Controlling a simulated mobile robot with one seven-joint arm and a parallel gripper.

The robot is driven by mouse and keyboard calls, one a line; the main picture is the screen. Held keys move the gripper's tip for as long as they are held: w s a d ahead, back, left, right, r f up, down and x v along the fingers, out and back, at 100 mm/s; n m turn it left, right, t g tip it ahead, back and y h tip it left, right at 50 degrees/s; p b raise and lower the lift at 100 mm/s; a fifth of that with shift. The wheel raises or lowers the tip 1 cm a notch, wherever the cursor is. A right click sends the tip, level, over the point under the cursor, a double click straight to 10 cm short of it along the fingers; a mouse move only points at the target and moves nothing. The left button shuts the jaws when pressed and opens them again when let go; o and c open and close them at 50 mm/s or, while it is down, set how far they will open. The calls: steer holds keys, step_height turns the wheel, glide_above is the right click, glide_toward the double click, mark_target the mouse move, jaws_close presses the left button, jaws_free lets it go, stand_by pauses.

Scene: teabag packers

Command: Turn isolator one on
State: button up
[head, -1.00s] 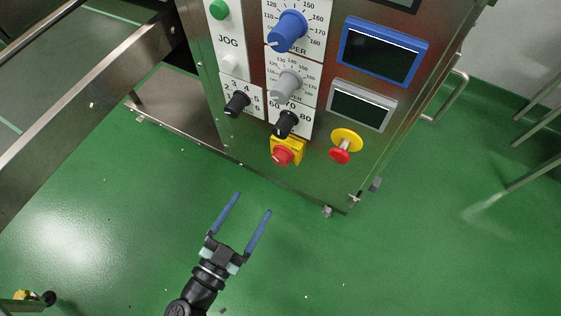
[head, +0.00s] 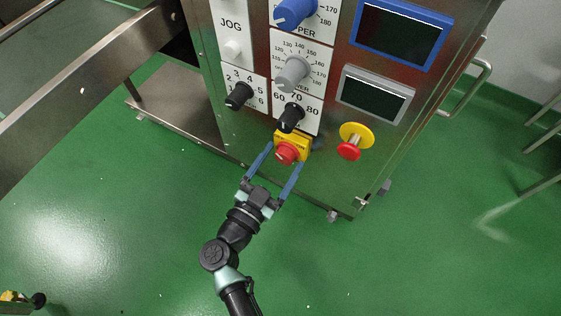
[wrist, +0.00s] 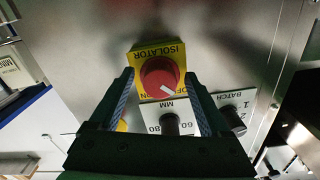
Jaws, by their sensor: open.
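The isolator is a red round knob (head: 286,153) on a yellow plate (head: 303,142), low on the front of the steel cabinet. In the wrist view the red knob (wrist: 160,77) appears upside down, with "ISOLATOR" on its yellow plate (wrist: 150,53). A short white mark on the knob points down and to the right in that view. The position lettering is partly hidden behind the knob. My gripper (head: 286,155) is open, with its blue fingers on either side of the knob. In the wrist view a gap shows between the fingers and the knob.
A black MM knob (head: 291,117) sits just above the isolator, and a black batch knob (head: 239,95) is up to the left. A red emergency button (head: 349,152) on a yellow disc stands out to the right. Green floor (head: 130,240) is open in front.

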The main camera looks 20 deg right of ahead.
jaws_close()
stand_by(0.4)
steer(key=shift+m, duration=0.3)
steer(key=m+p, duration=0.1)
steer(key=m, duration=0.1)
steer(key=shift+a+r+m, duration=0.1)
steer(key=shift+m, duration=0.3)
steer(key=m+p, duration=0.1)
steer(key=m, duration=0.4)
steer(key=shift+w, duration=0.1)
steer(key=m, duration=0.5)
steer(key=shift+b, duration=0.3)
steer(key=shift+r+m+b, duration=0.1)
steer(key=shift+m+b, duration=0.35)
steer(key=shift+m, duration=1.75)
steer(key=shift+a, duration=0.1)
